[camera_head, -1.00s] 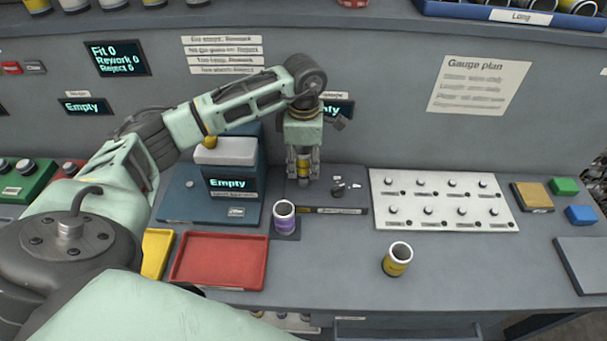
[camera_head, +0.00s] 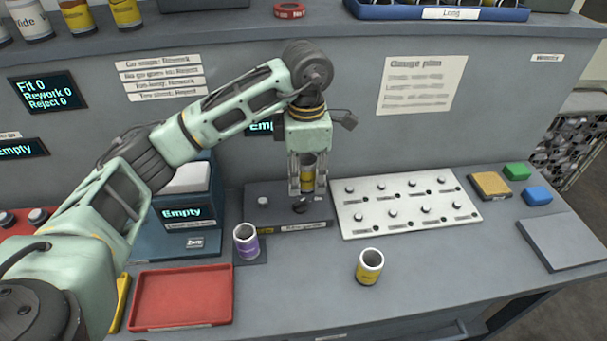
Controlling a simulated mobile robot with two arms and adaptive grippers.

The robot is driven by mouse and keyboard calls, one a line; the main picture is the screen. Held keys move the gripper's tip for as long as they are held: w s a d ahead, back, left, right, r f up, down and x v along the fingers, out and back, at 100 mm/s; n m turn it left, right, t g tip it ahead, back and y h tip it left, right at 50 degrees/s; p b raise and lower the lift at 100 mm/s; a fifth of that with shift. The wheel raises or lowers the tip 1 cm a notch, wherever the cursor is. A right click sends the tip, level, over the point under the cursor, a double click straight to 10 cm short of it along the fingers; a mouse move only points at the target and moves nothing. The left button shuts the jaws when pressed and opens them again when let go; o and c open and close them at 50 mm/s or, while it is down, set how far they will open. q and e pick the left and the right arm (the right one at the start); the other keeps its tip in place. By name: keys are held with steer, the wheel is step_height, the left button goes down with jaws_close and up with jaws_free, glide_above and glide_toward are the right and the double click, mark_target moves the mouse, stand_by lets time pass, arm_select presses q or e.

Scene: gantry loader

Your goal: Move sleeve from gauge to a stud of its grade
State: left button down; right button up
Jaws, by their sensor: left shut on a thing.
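My left gripper (camera_head: 307,188) points down above the right part of a dark gauge block (camera_head: 262,222). It is shut on a sleeve (camera_head: 308,178) with a yellow band and a dark open top. The sleeve is upright, and its lower end is close to a dark fitting (camera_head: 300,206) on the block. I cannot tell whether they touch. A pale post (camera_head: 262,202) on the block's left side is bare. The white stud board (camera_head: 374,228) stands to the right, with several short studs and small labels; no sleeve is on it. My right gripper is not in view.
A yellow-banded sleeve (camera_head: 369,267) stands upright on the bench. A purple-banded sleeve (camera_head: 246,242) stands on a small dark pad. A red tray (camera_head: 181,298) is at front left, a blue "Empty" device (camera_head: 183,210) behind it. Coloured blocks (camera_head: 516,172) lie right of the board.

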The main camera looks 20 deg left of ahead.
arm_select(q)
steer(key=shift+r, duration=0.2)
steer(key=shift+r+p, duration=1.25)
steer(key=shift+r, duration=0.85)
